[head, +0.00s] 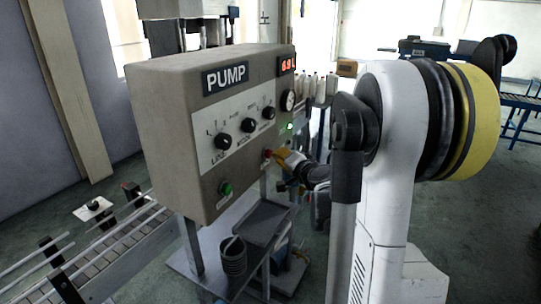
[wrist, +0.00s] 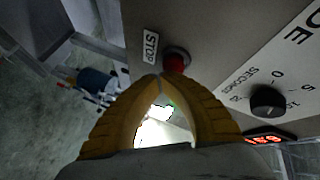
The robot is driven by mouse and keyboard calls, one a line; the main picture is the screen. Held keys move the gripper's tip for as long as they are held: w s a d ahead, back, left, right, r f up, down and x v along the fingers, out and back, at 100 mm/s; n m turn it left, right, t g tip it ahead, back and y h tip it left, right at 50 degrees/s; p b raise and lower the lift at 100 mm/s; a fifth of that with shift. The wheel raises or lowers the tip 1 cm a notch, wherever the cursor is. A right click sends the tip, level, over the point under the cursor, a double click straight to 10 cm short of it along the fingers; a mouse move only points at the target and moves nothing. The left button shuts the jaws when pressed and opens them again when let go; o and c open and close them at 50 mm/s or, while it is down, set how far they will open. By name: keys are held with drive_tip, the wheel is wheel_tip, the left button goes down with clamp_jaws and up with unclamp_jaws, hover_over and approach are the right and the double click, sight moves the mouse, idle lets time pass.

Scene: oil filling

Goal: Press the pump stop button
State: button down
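The grey pump panel (head: 165,120) carries a PUMP label and a red stop button (head: 267,154) at its lower right. In the wrist view the red stop button (wrist: 177,60) sits beside a STOP label (wrist: 150,46), just beyond my fingertips. My gripper (head: 283,156) has yellow fingers and is at the button from the right. In the wrist view my gripper (wrist: 160,79) is shut and empty, its two tips meeting. The tips overlap the button's lower edge in the picture; I cannot tell whether they touch it.
The panel has black knobs (head: 223,141), a green button (head: 225,188), a gauge (head: 288,100), a lit green lamp (head: 289,127) and a red display (head: 287,65). Below are a grey tray (head: 262,222) and stacked buckets (head: 233,256). A conveyor (head: 105,257) runs at left.

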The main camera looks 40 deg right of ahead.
drive_tip(key=shift+w+a, duration=0.2)
drive_tip(key=shift+w, duration=0.3)
idle(0.5)
drive_tip(key=shift+s, duration=0.1)
drive_tip(key=shift+s+d, duration=0.35)
drive_tip(key=shift+s, duration=0.45)
drive_tip(key=s, duration=0.1)
drive_tip(key=s+d, duration=0.1)
drive_tip(key=s, duration=0.1)
drive_tip(key=s+d, duration=0.1)
drive_tip(key=shift+s+b, duration=0.35)
idle(0.8)
